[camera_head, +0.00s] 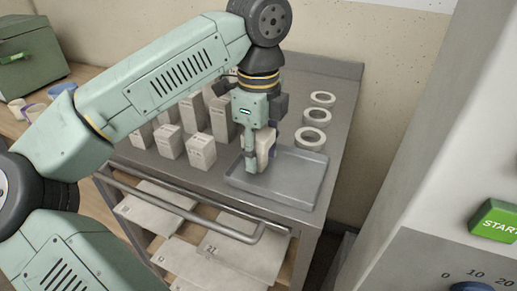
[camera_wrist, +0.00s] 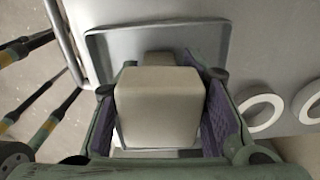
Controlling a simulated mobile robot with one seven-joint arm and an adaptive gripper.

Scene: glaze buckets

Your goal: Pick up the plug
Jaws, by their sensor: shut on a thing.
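The plug appears to be the pale, blunt-edged block (camera_head: 264,146) in my gripper; in the wrist view the block (camera_wrist: 158,105) fills the space between the fingers, with a narrower pale part beyond it. My gripper (camera_head: 259,154) points down and is shut on the block, with purple-lined fingers (camera_wrist: 171,110) on both sides of it. The block is over the left part of a shallow grey tray (camera_head: 305,195). Whether its lower end touches the tray is hard to tell. The tray's rim also shows in the wrist view (camera_wrist: 91,46).
Several pale boxes (camera_head: 201,152) stand left of the gripper on the grey cart top (camera_head: 345,100). White rings (camera_head: 311,139) lie behind the tray, to the right. A rail (camera_head: 190,211) runs along the cart's front. A machine with a green START button (camera_head: 494,221) stands at right.

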